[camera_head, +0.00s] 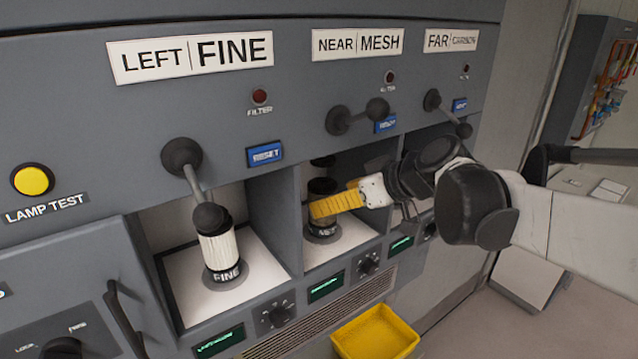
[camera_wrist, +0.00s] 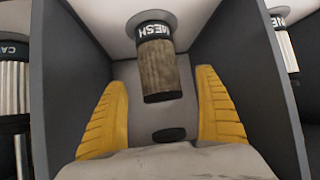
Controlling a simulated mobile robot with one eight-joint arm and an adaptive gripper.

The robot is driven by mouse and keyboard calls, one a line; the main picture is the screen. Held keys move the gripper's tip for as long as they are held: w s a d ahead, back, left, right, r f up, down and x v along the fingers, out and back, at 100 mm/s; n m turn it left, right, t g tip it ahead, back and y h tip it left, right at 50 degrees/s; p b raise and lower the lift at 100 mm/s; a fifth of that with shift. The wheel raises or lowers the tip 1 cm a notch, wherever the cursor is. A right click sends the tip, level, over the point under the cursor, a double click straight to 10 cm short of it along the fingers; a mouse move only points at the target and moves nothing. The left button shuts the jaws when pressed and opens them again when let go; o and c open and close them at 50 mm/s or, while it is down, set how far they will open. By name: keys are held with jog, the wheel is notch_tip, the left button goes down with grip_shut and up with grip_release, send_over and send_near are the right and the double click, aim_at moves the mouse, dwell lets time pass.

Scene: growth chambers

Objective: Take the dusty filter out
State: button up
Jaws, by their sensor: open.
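The mesh filter (camera_wrist: 160,68) is a brown, dusty-looking cylinder with a black collar marked MESH. It stands in the middle bay, under the NEAR MESH sign (camera_head: 357,43). My gripper (camera_wrist: 160,82) is open, with one yellow finger on each side of the filter and visible gaps between. In the head view my gripper (camera_head: 322,206) reaches into the bay from the right, and a yellow finger hides the filter's middle. The filter's dark top (camera_head: 322,187) and base show there. The middle lever (camera_head: 357,115) is swung sideways to the right, clear of the filter.
The left bay holds a pale FINE filter (camera_head: 219,252) with its lever (camera_head: 194,180) down against its top. Grey walls (camera_head: 272,215) bound the middle bay closely. A yellow bin (camera_head: 375,335) sits below the panel. The far lever (camera_head: 448,112) is tilted down to the right.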

jog(key=p+x, duration=0.1)
jog(key=x, duration=0.4)
jog(key=shift+w+f+p, duration=0.1)
jog(key=shift+f+p, duration=0.1)
jog(key=shift+p, duration=0.1)
jog(key=shift+s+d, duration=0.15)
jog(key=shift+s, duration=0.1)
jog(key=shift+c, duration=0.6)
jog(key=c, duration=1.3)
jog(key=shift+r, duration=0.1)
